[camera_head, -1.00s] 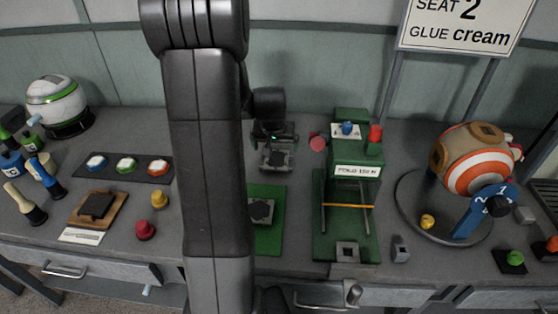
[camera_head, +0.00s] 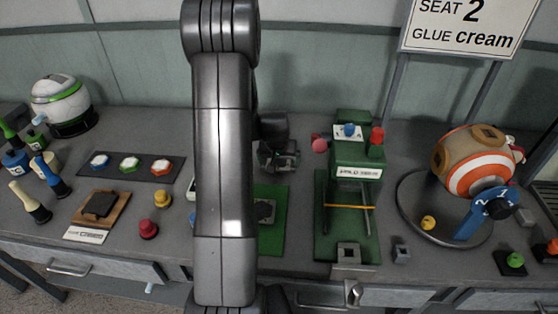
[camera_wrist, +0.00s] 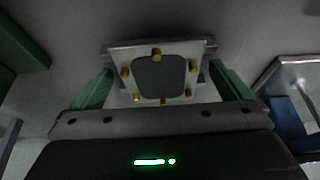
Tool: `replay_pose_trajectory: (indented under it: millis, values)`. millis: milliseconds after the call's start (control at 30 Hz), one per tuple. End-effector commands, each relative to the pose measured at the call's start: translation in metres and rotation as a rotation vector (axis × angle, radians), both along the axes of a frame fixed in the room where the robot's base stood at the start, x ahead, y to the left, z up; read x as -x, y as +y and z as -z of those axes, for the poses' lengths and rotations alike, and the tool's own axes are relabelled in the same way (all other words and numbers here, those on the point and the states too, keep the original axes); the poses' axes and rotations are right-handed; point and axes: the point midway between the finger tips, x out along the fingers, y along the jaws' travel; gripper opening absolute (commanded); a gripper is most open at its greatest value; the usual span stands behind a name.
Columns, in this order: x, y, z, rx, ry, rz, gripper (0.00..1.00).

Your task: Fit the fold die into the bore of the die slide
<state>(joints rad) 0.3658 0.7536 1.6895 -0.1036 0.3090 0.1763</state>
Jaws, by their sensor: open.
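My gripper (camera_wrist: 161,69) is open, with a green finger on each side of a pale grey piece (camera_wrist: 121,56) in the wrist view. The piece has a dark rounded centre and several brass studs around it; I cannot tell whether the fingers touch it. It may be the fold die. In the head view my gripper (camera_head: 278,153) is low over the bench behind the green mat, partly hidden by my arm. A grey block with a square bore (camera_head: 347,257), probably the die slide, sits at the front of the green press (camera_head: 357,151).
A small grey block (camera_head: 401,252) stands right of the press. A dark grey piece (camera_head: 264,211) lies on the green mat (camera_head: 271,239), partly hidden by my arm. The striped ball (camera_head: 470,160) is on a round stand at right. A panel tray (camera_head: 131,166) is at left.

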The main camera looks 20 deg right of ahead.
Motion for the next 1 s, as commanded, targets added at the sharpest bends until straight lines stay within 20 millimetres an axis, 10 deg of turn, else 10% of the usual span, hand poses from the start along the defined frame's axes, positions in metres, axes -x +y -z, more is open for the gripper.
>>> replay_pose_trajectory:
  millis: [167, 433, 733, 1000]
  values:
    - [0.0, 0.0, 0.0, 0.0, 0.0, 0.0, 0.94]
    - [0.0, 0.0, -0.001, 0.0, 0.0, 0.0, 0.43]
    - [-0.001, 0.0, -0.006, 0.001, -0.003, 0.0, 0.43]
    - [-0.001, -0.001, -0.05, 0.003, -0.006, 0.001, 0.43]
